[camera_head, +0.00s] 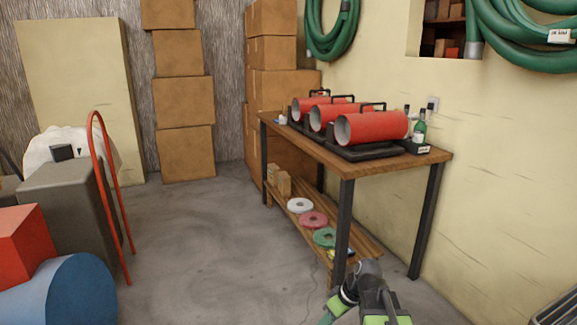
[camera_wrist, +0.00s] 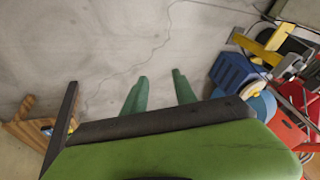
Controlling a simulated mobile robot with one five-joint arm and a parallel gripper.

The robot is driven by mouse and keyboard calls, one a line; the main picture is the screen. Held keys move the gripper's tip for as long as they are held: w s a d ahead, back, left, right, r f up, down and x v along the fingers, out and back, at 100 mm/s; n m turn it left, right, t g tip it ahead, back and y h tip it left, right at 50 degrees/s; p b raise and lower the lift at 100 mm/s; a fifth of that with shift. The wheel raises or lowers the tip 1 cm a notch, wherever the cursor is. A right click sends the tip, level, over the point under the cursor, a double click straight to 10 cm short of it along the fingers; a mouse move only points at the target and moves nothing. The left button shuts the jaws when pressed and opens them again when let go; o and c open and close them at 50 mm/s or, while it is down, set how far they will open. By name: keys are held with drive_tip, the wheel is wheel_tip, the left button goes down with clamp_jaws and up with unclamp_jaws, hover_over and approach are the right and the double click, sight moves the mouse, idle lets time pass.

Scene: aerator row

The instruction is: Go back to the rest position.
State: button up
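My gripper (camera_wrist: 159,80) shows in the wrist view as two green fingers set apart, with bare grey floor between and beyond them. It is open and holds nothing. Part of my arm rises at the bottom of the head view, in front of the near end of the wooden workbench (camera_head: 397,160); the fingertips cannot be made out clearly there. Three red cylinders (camera_head: 372,127) in black cradles stand in a row on the bench top.
Green bottles (camera_head: 419,132) stand at the bench's right end. Coloured rings (camera_head: 313,219) lie on its lower shelf. Stacked cartons (camera_head: 184,101) stand at the back. A grey box (camera_head: 62,205), red hand-truck frame (camera_head: 112,190) and blue drum (camera_head: 70,292) are left. The middle floor is clear.

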drive_tip(key=s+d+f+m+g+h+p, duration=0.1)
drive_tip(key=s+d+m+h, duration=0.45)
drive_tip(key=m, duration=0.25)
wheel_tip(320, 180, up, 25)
drive_tip(key=p, duration=2.5)
drive_tip(key=shift+s+a+y, duration=0.35)
drive_tip(key=shift+s+y, duration=0.05)
drive_tip(key=shift+y, duration=0.05)
drive_tip(key=shift+f, duration=0.1)
